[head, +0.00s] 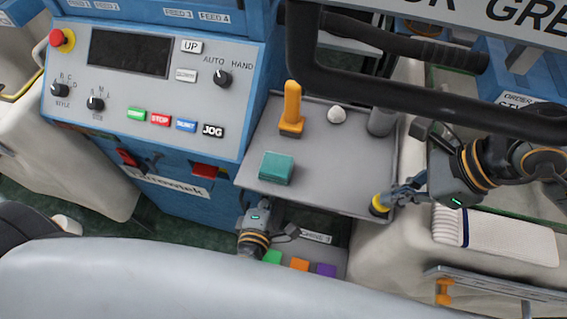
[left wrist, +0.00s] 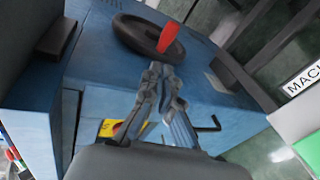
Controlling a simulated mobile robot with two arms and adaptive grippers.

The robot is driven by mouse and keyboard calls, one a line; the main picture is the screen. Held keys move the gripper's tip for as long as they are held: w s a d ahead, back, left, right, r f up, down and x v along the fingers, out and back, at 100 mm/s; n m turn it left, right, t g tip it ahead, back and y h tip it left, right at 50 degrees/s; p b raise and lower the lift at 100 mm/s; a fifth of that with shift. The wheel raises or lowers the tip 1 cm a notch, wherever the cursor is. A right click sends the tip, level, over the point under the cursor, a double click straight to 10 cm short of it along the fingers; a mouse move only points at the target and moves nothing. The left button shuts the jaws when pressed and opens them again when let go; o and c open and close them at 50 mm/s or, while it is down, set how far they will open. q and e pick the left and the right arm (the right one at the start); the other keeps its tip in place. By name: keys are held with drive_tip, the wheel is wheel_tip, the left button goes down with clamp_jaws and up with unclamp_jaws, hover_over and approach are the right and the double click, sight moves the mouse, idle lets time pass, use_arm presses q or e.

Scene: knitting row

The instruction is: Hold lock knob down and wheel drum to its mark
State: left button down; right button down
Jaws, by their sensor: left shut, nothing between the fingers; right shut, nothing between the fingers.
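A small yellow knob (head: 379,206), probably the lock knob, sits at the front right corner of the grey tray. My right gripper (head: 397,194) is shut, with its fingertips at the knob; whether they press it is hard to tell. A dark handwheel (left wrist: 136,37) with a red handle (left wrist: 169,36) sits on the blue housing in the left wrist view. My left gripper (left wrist: 163,75) is shut and empty just below the red handle, apparently apart from it. In the head view, my left gripper (head: 255,217) is at the tray's front edge, fingers hidden. No drum mark is clear.
The grey tray (head: 335,190) carries an orange lever (head: 291,108), a teal block (head: 276,168), a white ball knob (head: 336,115) and a grey cylinder (head: 381,122). A black bar (head: 440,105) crosses above. A blue control panel (head: 150,75) stands left.

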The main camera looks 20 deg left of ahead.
use_arm(q)
drive_tip(key=w+d+f+m+t+h, duration=0.1)
drive_tip(key=w+m, duration=0.8)
drive_tip(key=m, duration=1.1)
drive_tip(key=shift+f+m+t, duration=0.25)
drive_tip(key=shift+m+t, duration=0.15)
drive_tip(key=shift+t, duration=0.1)
drive_tip(key=shift+w, duration=0.1)
drive_tip(key=shift+f, duration=0.8)
